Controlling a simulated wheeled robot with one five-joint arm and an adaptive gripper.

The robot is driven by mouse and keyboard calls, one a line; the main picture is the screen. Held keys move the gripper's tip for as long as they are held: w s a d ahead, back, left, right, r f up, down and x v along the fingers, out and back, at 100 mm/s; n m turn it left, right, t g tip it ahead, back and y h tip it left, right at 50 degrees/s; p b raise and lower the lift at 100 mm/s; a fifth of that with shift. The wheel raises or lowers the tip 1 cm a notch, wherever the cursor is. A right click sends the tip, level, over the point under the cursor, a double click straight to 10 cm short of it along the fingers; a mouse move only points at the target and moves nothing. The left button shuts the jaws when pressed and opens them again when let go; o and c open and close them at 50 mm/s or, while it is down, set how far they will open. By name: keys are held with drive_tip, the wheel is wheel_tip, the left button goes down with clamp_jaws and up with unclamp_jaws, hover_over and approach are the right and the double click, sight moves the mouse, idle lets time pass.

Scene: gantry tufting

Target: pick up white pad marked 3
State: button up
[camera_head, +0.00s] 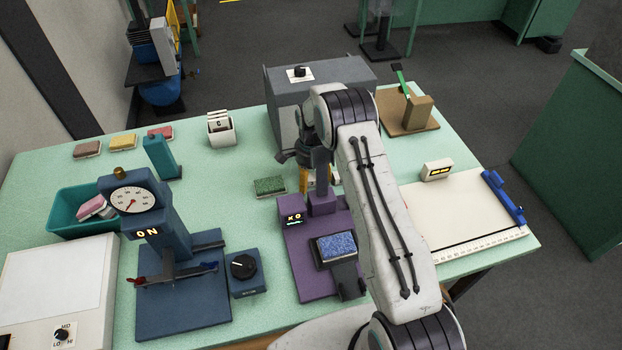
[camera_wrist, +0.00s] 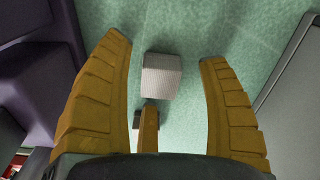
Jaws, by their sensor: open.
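A pale grey-white pad (camera_wrist: 162,76) lies on the green table in the wrist view, between and below the fingertips. No number can be read on it, so I cannot tell whether it is the one marked 3. A second pale piece shows lower down, mostly hidden behind the gripper's middle part. In the head view my gripper (camera_head: 318,180) is low over the table behind the purple machine (camera_head: 308,265), largely hidden by my arm.
A green sponge-like pad (camera_head: 269,186) lies left of my gripper. A grey box (camera_head: 284,105) stands behind it. A blue press with a dial (camera_head: 132,200) is at left, a white board (camera_head: 455,215) at right. Table (camera_head: 215,170) is clear at middle left.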

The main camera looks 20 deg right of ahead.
drive_tip(key=shift+c, duration=0.3)
drive_tip(key=c, duration=1)
drive_tip(key=shift+r, duration=0.15)
